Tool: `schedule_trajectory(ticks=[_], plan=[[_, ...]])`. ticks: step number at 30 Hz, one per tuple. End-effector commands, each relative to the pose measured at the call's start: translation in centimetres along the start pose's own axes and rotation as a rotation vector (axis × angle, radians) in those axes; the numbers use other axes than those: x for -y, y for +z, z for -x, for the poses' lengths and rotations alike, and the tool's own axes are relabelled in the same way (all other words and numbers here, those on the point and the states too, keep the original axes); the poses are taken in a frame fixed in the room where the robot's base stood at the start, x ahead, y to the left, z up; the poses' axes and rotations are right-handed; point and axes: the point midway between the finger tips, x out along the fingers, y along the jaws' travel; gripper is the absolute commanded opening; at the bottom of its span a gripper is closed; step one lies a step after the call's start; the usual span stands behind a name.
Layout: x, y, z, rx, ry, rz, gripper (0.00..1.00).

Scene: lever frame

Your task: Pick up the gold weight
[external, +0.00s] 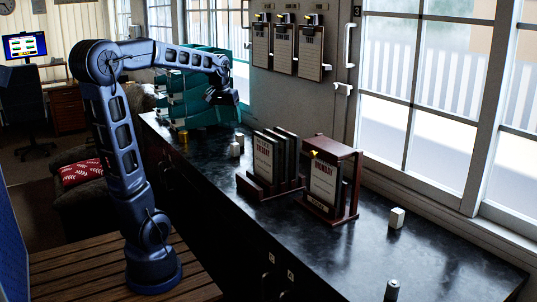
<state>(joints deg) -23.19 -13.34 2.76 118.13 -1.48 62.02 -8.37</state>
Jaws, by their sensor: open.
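The gold weight (183,136) is a small gold cylinder standing on the dark countertop, at the front of the teal trays near the counter's front edge. My gripper (226,98) is at the end of my blue arm, above the counter and to the right of the gold weight in the picture. It is higher than the weight and apart from it. The gripper is open, with nothing seen in it; its fingers are small and dark here, so their detail is hard to make out.
Stacked teal trays (190,112) stand behind the weight. Small white blocks (235,149) sit to its right, and another white block (396,218) lies farther right. Two dark red wooden frames (352,195) with cards occupy the middle. A grey cylinder (391,290) stands at the near edge.

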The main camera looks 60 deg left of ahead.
Motion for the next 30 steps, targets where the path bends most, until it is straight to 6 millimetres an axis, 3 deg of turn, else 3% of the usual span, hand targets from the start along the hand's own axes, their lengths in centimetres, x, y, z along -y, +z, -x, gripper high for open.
schedule_trajectory(ticks=[1,6,15,24,30], plan=[[1.2,-1.9,-0.4,0.01,-0.009,0.04,0.72],[5.5,-7.2,-1.6,0.039,-0.033,0.167,0.72],[15.3,-15.3,-4.8,0.088,-0.074,0.391,0.72],[27.7,-20.6,-9.2,0.137,-0.113,0.613,0.72],[35.4,-22.2,-12.0,0.164,-0.133,0.736,0.72]])
